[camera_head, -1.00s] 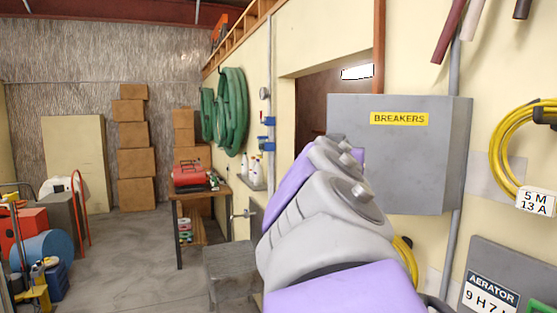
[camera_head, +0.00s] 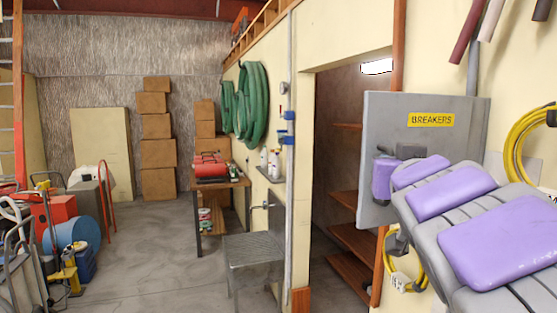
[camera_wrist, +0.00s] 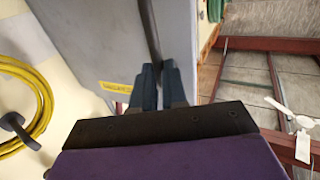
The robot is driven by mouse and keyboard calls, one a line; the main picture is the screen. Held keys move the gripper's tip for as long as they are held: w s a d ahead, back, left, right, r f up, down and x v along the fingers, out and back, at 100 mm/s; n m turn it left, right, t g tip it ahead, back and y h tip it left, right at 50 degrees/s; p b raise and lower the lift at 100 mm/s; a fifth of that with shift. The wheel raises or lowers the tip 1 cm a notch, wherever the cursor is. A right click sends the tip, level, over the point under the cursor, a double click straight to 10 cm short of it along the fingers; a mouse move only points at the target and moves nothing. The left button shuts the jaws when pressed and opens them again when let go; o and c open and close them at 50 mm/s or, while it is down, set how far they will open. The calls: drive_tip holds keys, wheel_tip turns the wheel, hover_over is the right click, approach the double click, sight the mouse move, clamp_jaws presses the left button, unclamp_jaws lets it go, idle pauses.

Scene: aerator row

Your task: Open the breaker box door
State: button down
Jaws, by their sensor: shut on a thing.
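The grey breaker box door (camera_head: 385,115) carries a yellow BREAKERS label and is on the right in the head view. My arm covers its lower right part. In the wrist view the box's grey surface (camera_wrist: 95,35) fills the upper left, with part of the yellow label (camera_wrist: 115,87) beside my fingers. In the head view my arm's end is at the door's lower left, with the fingertips hidden. I cannot tell whether the door is ajar.
An open doorway with wooden shelves (camera_head: 345,200) is left of the box. A yellow cable coil (camera_head: 525,145) hangs to the right. The floor (camera_head: 140,260) at left centre is clear.

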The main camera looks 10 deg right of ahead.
drive_tip(key=shift+s+d, duration=0.1)
drive_tip(key=shift+s, duration=0.2)
drive_tip(key=c, duration=1.6)
unclamp_jaws()
drive_tip(key=o, duration=0.4)
drive_tip(key=shift+d, duration=0.6)
drive_tip(key=p+v, duration=0.1)
drive_tip(key=v, duration=1.6)
drive_tip(key=shift+s+a, duration=0.2)
drive_tip(key=shift+a, duration=0.05)
